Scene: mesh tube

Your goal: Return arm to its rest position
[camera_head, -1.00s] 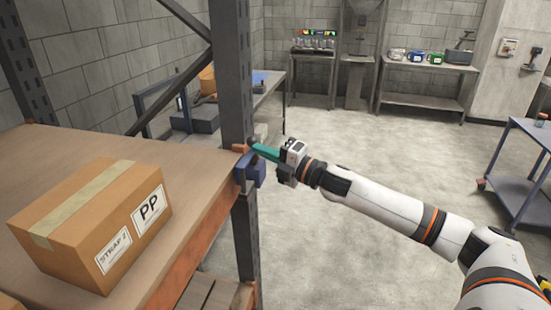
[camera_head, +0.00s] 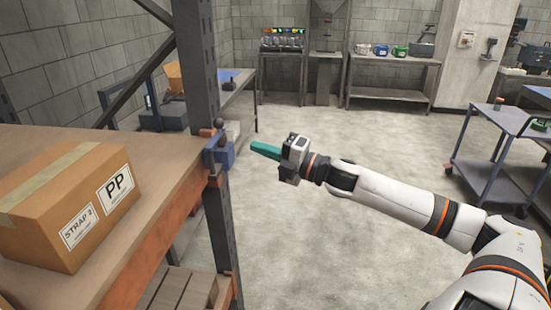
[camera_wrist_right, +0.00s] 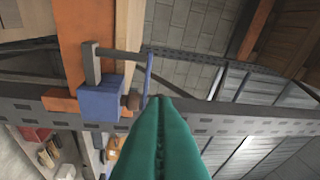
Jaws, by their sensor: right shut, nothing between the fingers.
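My right gripper (camera_head: 266,150) has teal fingers and is shut with nothing between them. It is in the air to the right of the grey shelf post, clear of it, over the open floor. A blue bracket (camera_head: 217,152) with a dark round knob is on the post at the shelf's corner. In the right wrist view the closed teal fingers (camera_wrist_right: 160,125) point toward the blue bracket (camera_wrist_right: 100,103), with a gap that is hard to judge. My right arm reaches in from the lower right. My left gripper is not in view.
A cardboard box (camera_head: 65,205) labelled PP sits on the wooden shelf (camera_head: 165,165) at left. The grey post (camera_head: 197,75) stands beside my gripper. A blue-grey cart (camera_head: 500,150) stands at right. A bench (camera_head: 393,95) is against the back wall. The middle floor is clear.

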